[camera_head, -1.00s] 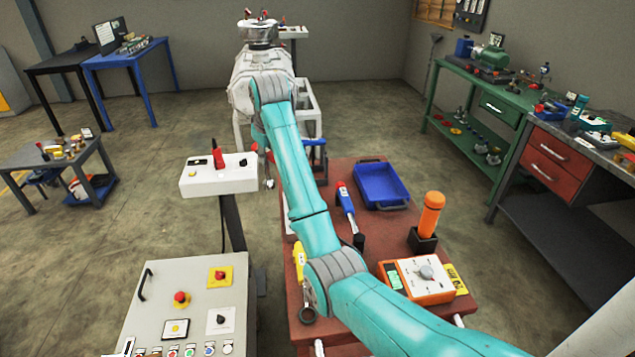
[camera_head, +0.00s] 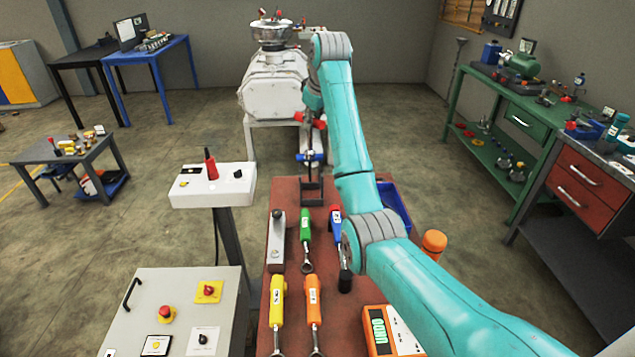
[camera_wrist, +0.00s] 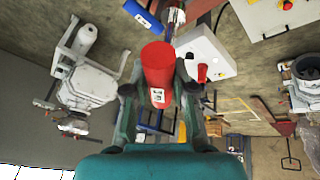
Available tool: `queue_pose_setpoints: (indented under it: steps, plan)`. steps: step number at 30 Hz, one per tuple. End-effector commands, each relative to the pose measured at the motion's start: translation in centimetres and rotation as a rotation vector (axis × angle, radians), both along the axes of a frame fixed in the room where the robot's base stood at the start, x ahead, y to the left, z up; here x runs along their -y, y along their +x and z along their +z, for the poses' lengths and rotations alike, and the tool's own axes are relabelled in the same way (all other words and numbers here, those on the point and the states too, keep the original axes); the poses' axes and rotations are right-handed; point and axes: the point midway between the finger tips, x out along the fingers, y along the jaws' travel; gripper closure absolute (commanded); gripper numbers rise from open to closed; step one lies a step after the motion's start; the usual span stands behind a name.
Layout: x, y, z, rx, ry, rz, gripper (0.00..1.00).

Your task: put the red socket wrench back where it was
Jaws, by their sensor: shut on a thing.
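The red socket wrench (camera_wrist: 158,74) is in my gripper (camera_wrist: 158,95); its red handle with a white label lies between the two fingers in the wrist view. In the head view my gripper (camera_head: 311,116) is beyond the far end of the red-brown table, in front of the grey pump, with bits of the red handle (camera_head: 300,117) showing beside it. The wrench's lower end is hard to make out there. A dark square frame (camera_head: 311,198) stands at the table's far end, below my gripper in the picture.
On the red-brown table (camera_head: 291,192) lie green (camera_head: 306,226), yellow (camera_head: 277,300), orange (camera_head: 313,300) and blue (camera_head: 337,225) handled tools. A blue tray (camera_head: 397,208), partly behind my arm, and an orange meter (camera_head: 392,331) are at right. A control box (camera_head: 212,184) stands left.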

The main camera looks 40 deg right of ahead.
Motion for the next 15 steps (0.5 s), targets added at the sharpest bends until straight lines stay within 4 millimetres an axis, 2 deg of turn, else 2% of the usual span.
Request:
queue_pose_setpoints:
  steps: [1,9,15]
  plan:
    - [0.0,-0.1,-1.3,-0.003,0.001,0.0,1.0]
    - [0.0,-0.1,-7.6,-0.003,0.001,0.0,1.0]
    - [0.0,0.0,-11.2,-0.001,0.0,0.0,1.0]
